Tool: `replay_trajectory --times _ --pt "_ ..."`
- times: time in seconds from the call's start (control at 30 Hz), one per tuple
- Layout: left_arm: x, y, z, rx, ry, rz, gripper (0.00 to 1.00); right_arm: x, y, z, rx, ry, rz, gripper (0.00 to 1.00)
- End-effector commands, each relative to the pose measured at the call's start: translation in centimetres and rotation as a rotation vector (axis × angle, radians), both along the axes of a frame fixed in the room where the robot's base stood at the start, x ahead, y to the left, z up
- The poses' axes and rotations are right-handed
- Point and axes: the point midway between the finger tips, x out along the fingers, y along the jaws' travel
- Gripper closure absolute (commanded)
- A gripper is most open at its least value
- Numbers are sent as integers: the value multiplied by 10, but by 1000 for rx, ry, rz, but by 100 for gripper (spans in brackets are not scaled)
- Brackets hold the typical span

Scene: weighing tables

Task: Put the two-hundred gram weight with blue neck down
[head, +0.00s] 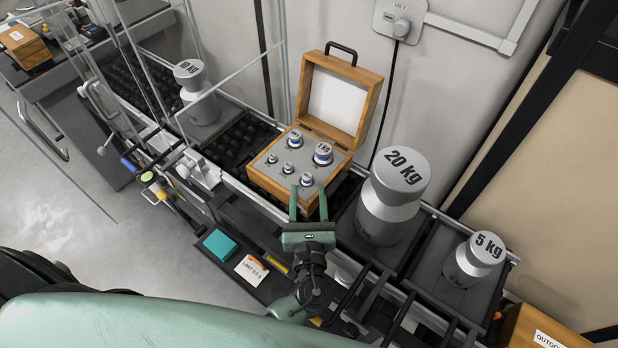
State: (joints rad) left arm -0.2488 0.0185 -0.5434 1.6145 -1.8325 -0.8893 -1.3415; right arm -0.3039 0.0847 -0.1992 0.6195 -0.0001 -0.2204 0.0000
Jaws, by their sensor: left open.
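My left gripper (308,190) is open at the front edge of a wooden weight box. Its two green fingertips point at the box, one on each side of a small silver weight with a blue neck (306,180). That weight stands upright in the box's grey insert, and I cannot read its label. I cannot tell whether the fingers touch it. The open wooden box (272,190) also holds several other silver weights, among them a larger one marked 1 kg (323,153). My right gripper is not in view.
A 20 kg weight (390,205) stands right of the box, with a 5 kg weight (473,262) farther right. Another large weight (197,95) stands back left. The raised box lid (341,97) is behind. A teal block (219,245) lies on the lower dark shelf.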

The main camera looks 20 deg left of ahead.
Motion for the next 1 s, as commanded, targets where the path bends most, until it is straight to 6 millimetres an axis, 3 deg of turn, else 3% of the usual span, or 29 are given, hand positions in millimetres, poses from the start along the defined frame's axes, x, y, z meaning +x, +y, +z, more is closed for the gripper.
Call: replay_trajectory --times 0.33,0.67,0.83,1.0 --pt "46 16 0 0 -1 1 52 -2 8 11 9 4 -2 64" --pt "53 19 -2 -2 0 1 52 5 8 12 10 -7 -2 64" --pt "53 19 -2 -2 0 1 100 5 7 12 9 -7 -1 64" --pt "53 19 -1 -2 -1 2 100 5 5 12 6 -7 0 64"
